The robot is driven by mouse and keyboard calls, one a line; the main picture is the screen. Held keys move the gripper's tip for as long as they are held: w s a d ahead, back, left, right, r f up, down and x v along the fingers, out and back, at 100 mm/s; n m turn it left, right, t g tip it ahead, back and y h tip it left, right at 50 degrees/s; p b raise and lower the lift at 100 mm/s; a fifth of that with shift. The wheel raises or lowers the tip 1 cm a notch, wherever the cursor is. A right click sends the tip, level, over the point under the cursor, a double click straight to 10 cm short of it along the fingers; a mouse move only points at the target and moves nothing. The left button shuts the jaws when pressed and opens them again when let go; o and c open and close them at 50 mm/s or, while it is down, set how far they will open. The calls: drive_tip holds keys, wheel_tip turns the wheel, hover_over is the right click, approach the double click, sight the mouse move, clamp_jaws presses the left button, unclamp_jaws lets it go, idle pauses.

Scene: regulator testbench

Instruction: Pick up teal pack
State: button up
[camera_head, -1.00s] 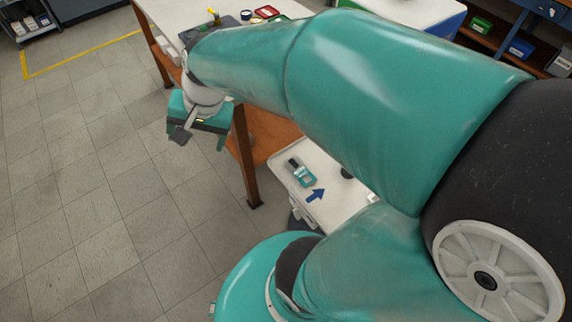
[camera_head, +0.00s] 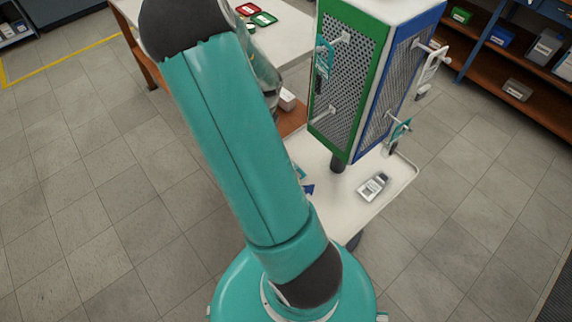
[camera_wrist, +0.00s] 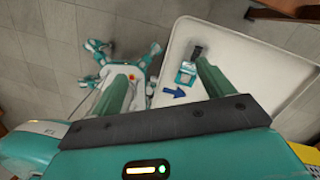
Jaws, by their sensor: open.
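A small teal and white pack (camera_wrist: 186,73) with a dark top end lies on a white tray-like surface (camera_wrist: 255,65), beside a blue arrow marking, in the wrist view. In the head view my arm hides nearly all of it; only a teal sliver (camera_head: 298,172) shows. My gripper (camera_wrist: 162,70) is open and empty, its two green fingers spread. The right finger appears right beside the pack in the picture, overlapping its edge; the height gap cannot be told. In the head view my gripper is hidden behind my arm.
A rack with green (camera_head: 345,75) and blue perforated panels stands on the tray, with teal and white items on its hooks. A grey-white pack (camera_head: 373,186) lies on the tray's right. A table (camera_head: 285,45) stands behind; shelves (camera_head: 520,95) are at right.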

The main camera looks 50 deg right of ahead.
drive_tip(key=s+d+f+m+g+h, duration=0.1)
drive_tip(key=s+d+f+m, duration=0.4)
drive_tip(key=d+f+m, duration=0.15)
drive_tip(key=shift+n, duration=0.45)
drive_tip(key=f, duration=1.3)
drive_tip(key=shift+w+d+f, duration=0.1)
drive_tip(key=shift+w+d, duration=0.1)
drive_tip(key=shift+d, duration=0.2)
drive_tip(key=shift+c, duration=0.2)
drive_tip(key=c, duration=1)
